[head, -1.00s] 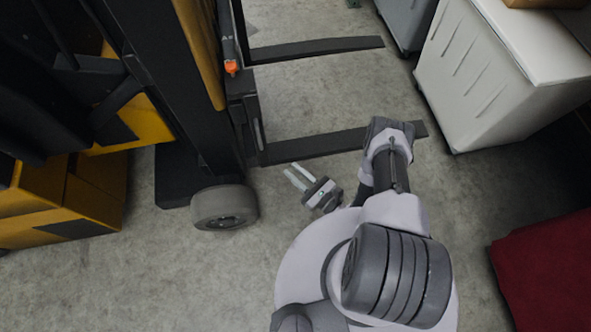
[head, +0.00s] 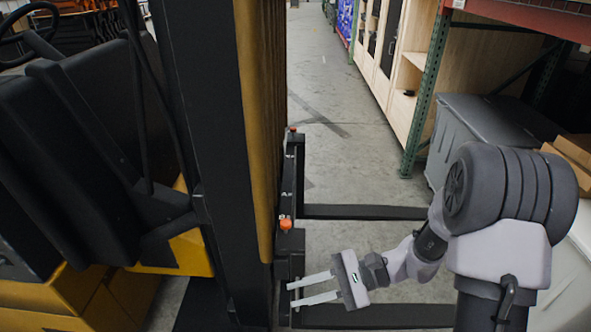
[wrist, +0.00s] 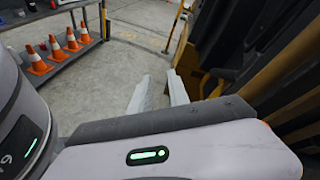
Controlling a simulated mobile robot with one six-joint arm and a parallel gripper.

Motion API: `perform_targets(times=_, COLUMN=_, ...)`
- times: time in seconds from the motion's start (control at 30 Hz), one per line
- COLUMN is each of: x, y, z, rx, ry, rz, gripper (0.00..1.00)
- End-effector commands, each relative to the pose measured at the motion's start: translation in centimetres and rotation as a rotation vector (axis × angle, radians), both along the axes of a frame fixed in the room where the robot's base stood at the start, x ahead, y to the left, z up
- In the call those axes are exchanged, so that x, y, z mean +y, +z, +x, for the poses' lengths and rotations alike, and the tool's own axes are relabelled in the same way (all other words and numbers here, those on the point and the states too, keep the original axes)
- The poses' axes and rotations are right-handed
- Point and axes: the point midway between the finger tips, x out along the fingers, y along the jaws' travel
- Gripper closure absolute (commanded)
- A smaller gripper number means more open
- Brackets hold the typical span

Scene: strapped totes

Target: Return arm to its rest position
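My gripper (head: 293,294) is in the lower middle of the head view. Its two pale fingers are apart, with nothing between them, and they point left at the dark forklift mast. The fingertips look close to the mast's lower part in the picture; I cannot tell whether they touch it. My arm is bent, with its grey and white links running from the right side down to the gripper. In the wrist view my gripper (wrist: 160,84) again shows two separate, empty fingers over concrete floor.
A yellow and black forklift (head: 262,110) fills the left, with dark forks (head: 365,212) reaching right. A grey tote (head: 470,125) and shelving (head: 425,90) stand right. An open concrete aisle (head: 325,75) runs ahead. Orange cones (wrist: 54,46) sit on a rack in the wrist view.

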Motion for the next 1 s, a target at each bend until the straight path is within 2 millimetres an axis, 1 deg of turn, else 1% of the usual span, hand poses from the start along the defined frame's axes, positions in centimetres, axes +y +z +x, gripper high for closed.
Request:
perform_targets(times=0.03, x=0.2, y=2.3, z=-1.7, rx=-0.077, ry=0.078, rz=-0.107, gripper=0.78)
perform_targets(times=0.1, x=-0.3, y=4.7, z=-4.6, rx=-0.182, ry=0.174, rz=-0.284, gripper=0.78)
perform_targets(times=0.17, x=-1.2, y=6.4, z=-6.7, rx=-0.286, ry=0.23, rz=-0.44, gripper=0.78)
perform_targets(times=0.2, x=-2.0, y=7.3, z=-8.0, rx=-0.362, ry=0.254, rz=-0.546, gripper=0.78)
perform_targets(times=0.3, x=-4.2, y=9.5, z=-10.3, rx=-0.563, ry=0.267, rz=-0.786, gripper=0.78)
perform_targets(times=0.33, x=-4.9, y=10.1, z=-10.7, rx=-0.623, ry=0.259, rz=-0.848, gripper=0.78)
perform_targets(times=0.43, x=-6.8, y=11.9, z=-11.7, rx=-0.794, ry=0.218, rz=-1.008, gripper=0.78)
perform_targets(times=0.5, x=-7.6, y=12.9, z=-12.0, rx=-0.877, ry=0.186, rz=-1.076, gripper=0.78)
perform_targets(times=0.6, x=-8.3, y=13.7, z=-12.2, rx=-0.94, ry=0.158, rz=-1.124, gripper=0.78)
perform_targets(times=1.0, x=-8.4, y=13.9, z=-12.2, rx=-0.949, ry=0.152, rz=-1.131, gripper=0.78)
